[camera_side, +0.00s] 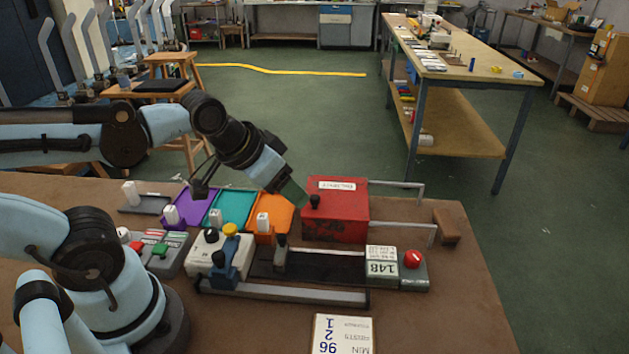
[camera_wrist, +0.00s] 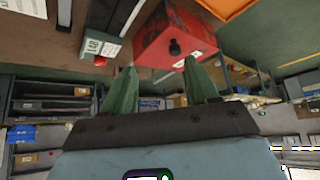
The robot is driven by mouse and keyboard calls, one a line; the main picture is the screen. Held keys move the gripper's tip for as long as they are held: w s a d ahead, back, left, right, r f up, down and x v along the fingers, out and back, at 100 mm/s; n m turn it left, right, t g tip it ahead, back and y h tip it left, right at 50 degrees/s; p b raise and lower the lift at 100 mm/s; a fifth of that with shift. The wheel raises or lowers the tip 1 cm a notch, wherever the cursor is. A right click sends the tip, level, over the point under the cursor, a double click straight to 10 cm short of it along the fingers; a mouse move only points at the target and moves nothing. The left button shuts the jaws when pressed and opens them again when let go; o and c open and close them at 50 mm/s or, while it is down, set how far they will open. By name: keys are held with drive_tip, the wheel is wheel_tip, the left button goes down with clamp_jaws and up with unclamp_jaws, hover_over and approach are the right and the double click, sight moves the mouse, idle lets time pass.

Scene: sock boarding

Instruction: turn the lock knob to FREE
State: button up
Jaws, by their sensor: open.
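No readable marking tells me which control is the lock knob. A red box (camera_side: 336,218) carries a black knob (camera_side: 315,201) on its front; in the wrist view that black knob (camera_wrist: 174,47) is ahead of my fingers. A red round knob (camera_side: 412,259) sits on a small grey box to the right of a white "148" plate (camera_side: 381,260). My gripper (camera_side: 296,194) is in the air close to the left side of the red box. Its two green fingers (camera_wrist: 160,66) are apart, with nothing between them. Contact with the box cannot be told.
Purple, teal and orange trays (camera_side: 232,208) lie left of the red box. A dark track with a rail (camera_side: 290,292) runs across the bench front. A white box with a yellow button (camera_side: 231,229) stands left of it. A wire frame (camera_side: 400,188) sticks out right of the red box.

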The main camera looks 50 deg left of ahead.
drive_tip(key=shift+s+a+f, duration=0.1)
idle(0.3)
drive_tip(key=w+d+r+m+g, duration=0.3)
drive_tip(key=w+d+r+m, duration=0.1)
drive_tip(key=w+d, duration=0.4)
drive_tip(key=m+g, duration=0.4)
approach(415, 255)
wheel_tip(415, 255, down, 9)
drive_tip(key=shift+r, duration=0.1)
idle(0.3)
